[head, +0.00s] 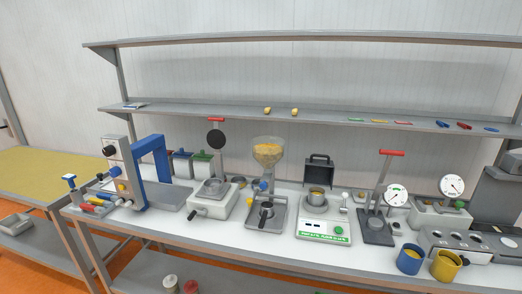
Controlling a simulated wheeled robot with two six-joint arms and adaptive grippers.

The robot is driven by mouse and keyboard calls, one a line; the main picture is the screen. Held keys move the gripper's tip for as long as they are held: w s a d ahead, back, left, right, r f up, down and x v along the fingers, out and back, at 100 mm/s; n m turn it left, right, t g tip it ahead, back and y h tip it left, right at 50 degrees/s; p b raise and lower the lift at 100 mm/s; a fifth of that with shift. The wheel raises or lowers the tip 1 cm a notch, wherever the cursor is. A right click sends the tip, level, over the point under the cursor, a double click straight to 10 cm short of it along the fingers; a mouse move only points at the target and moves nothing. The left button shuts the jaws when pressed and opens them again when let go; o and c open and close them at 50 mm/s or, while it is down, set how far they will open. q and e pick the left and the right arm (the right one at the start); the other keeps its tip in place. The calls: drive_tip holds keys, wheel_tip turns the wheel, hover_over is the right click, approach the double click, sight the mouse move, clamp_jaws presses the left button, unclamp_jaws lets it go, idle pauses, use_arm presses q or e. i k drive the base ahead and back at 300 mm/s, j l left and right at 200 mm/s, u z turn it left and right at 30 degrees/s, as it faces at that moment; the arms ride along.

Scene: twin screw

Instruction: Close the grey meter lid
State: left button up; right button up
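A light grey meter (323,228) with a dark display, a green button and a green label strip stands near the middle of the workbench. Its dark grey lid (319,171) stands raised, roughly upright, at the back of the meter. A small cup with yellowish contents (316,194) sits in the top of the meter, in front of the raised lid. Neither of my grippers shows in the head view.
A press with a red handle (391,153) stands right of the meter. A glass hopper with yellow grains (268,151) stands to its left. Blue (410,259) and yellow (446,265) cups stand at the front right. A shelf (230,112) runs above.

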sight(320, 171)
drive_tip(key=i+l+u, duration=0.25)
drive_tip(key=l, duration=0.4)
drive_tip(key=i+l+u, duration=0.3)
drive_tip(key=l, duration=0.4)
